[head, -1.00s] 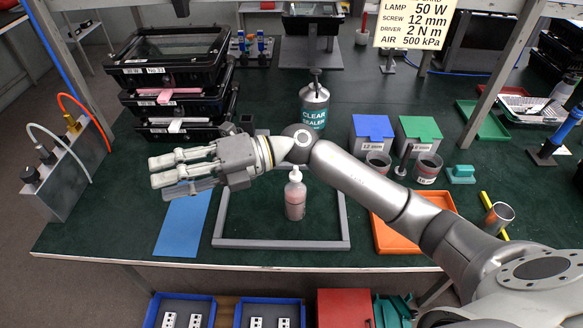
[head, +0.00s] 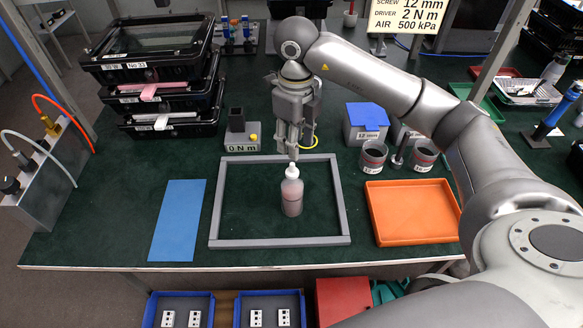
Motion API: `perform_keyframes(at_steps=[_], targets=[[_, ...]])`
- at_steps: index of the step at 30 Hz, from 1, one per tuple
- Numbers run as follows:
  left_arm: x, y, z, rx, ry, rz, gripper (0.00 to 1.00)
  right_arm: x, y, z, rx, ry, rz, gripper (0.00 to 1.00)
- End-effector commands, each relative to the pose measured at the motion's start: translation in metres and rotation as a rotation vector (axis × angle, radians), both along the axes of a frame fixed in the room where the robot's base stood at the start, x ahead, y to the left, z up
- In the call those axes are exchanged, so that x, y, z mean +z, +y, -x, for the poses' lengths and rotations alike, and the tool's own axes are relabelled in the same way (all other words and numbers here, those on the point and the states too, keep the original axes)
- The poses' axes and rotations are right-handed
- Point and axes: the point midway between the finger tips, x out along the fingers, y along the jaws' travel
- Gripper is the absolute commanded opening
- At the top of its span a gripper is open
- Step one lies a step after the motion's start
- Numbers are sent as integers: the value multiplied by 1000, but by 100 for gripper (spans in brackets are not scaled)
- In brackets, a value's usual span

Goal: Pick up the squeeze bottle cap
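The squeeze bottle (head: 292,197) stands upright inside the grey square frame on the green bench. Its body is translucent with pinkish contents. The white cap (head: 292,172) with its nozzle is on top of the bottle. My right gripper (head: 293,153) points straight down just above and behind the cap, its fingertips close to the nozzle tip. Whether they touch it I cannot tell. The fingers overlap in this view, so their opening is unclear. My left gripper is not in view.
The grey frame (head: 215,215) surrounds the bottle. A blue mat (head: 178,220) lies left, an orange tray (head: 412,212) right. Stacked black housings (head: 150,70) stand at the back left. Dark cups (head: 373,158) and a blue-lidded box (head: 367,122) stand right of my gripper.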

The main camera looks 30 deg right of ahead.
Motion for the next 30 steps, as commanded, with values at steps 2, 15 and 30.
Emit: perform_keyframes(at_steps=[2,15,30], targets=[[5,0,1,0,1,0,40,-11,0,0,-1,4,0,38],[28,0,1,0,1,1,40,-58,7,-1,0,4,-2,38],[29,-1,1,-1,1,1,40,-78,6,-3,1,-1,-4,26]])
